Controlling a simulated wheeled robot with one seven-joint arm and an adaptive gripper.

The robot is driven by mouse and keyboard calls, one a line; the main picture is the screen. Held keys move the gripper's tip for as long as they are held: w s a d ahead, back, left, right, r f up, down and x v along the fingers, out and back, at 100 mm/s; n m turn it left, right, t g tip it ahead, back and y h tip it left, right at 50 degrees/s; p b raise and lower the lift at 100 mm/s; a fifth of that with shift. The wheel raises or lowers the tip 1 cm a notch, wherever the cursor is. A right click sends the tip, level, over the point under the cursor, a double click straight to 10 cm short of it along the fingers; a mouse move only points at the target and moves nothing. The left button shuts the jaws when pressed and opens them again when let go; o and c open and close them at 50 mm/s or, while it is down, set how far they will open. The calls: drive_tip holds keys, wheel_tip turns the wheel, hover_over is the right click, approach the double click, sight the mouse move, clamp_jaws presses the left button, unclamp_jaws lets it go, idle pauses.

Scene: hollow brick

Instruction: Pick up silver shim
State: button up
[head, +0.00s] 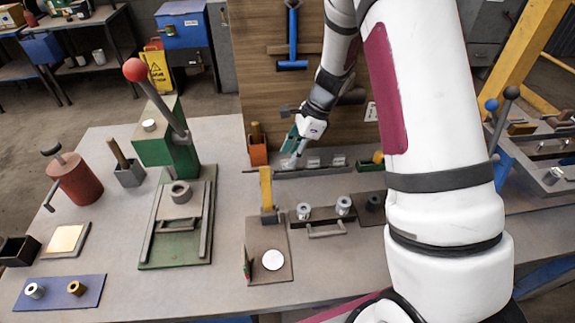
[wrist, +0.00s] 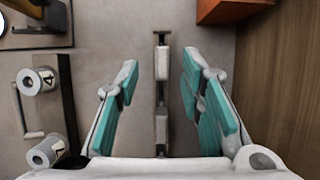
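Small silver blocks, which look like the silver shims, stand in a row on a narrow dark rail (head: 325,171) near the back of the bench. One silver block (head: 313,162) and another (head: 339,160) show right of my gripper (head: 294,146). In the wrist view, one silver block (wrist: 161,63) lies near the level of my fingertips and a second block (wrist: 161,128) lies nearer the palm. My gripper (wrist: 160,78) is open, with teal pads on either side of the rail. It is above the rail; no block touches the pads. The exact height is unclear.
An orange holder (head: 258,150) stands just left of my gripper, and a wooden back panel (head: 275,90) rises behind it. Silver rollers (head: 304,211) sit in front of the rail. A green lever press (head: 172,150) stands to the left.

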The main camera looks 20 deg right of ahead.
sight(288, 160)
drive_tip(key=x, duration=0.4)
drive_tip(key=shift+w+f+p, duration=0.1)
drive_tip(key=shift+w+p, duration=0.05)
drive_tip(key=shift+p, duration=0.15)
clamp_jaws()
